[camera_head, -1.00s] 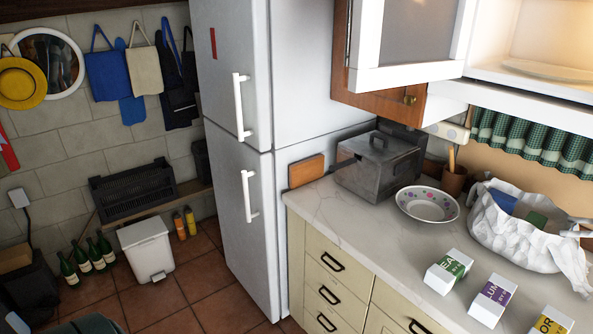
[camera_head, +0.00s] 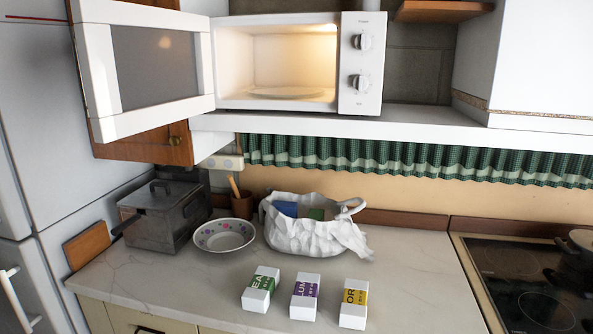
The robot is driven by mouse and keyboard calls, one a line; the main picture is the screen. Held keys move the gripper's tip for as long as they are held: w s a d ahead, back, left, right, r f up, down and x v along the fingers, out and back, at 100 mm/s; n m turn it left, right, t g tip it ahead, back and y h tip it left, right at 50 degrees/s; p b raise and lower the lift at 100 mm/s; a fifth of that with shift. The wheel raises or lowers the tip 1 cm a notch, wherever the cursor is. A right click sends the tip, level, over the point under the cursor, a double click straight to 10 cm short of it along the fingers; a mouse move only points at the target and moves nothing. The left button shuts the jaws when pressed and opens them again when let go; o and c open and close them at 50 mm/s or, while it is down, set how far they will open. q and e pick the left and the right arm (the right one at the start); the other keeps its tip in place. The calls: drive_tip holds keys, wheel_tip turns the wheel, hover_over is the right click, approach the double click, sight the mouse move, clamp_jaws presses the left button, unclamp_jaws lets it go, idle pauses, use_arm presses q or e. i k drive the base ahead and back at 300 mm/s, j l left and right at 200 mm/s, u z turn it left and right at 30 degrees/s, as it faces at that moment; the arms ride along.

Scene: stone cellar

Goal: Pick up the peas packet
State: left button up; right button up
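The peas packet (camera_head: 261,289) is a small white box with a green label, on which only part of the lettering can be read. It lies on the pale marble counter (camera_head: 410,283), leftmost in a row of three similar boxes. Its neighbours are a white box with a purple label (camera_head: 305,297) and a white box with a yellow label (camera_head: 354,304). Small gaps separate the boxes. Neither of my grippers shows in the head view.
A patterned bowl (camera_head: 224,236), a white bag (camera_head: 300,238) with packets inside and a grey metal box (camera_head: 163,216) stand behind the boxes. An open microwave (camera_head: 361,75) sits on the shelf above. A hob (camera_head: 520,285) is at right. The counter right of the boxes is clear.

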sight(257, 296)
drive_tip(key=j+z, duration=0.2)
drive_tip(key=j, duration=0.5)
drive_tip(key=j+z, duration=0.15)
drive_tip(key=j, duration=0.55)
drive_tip(key=j+z, duration=0.2)
drive_tip(key=j, duration=0.5)
drive_tip(key=j+z, duration=0.15)
drive_tip(key=j, duration=0.55)
drive_tip(key=k+j+z, duration=0.2)
drive_tip(key=j, duration=0.45)
drive_tip(key=i, duration=0.05)
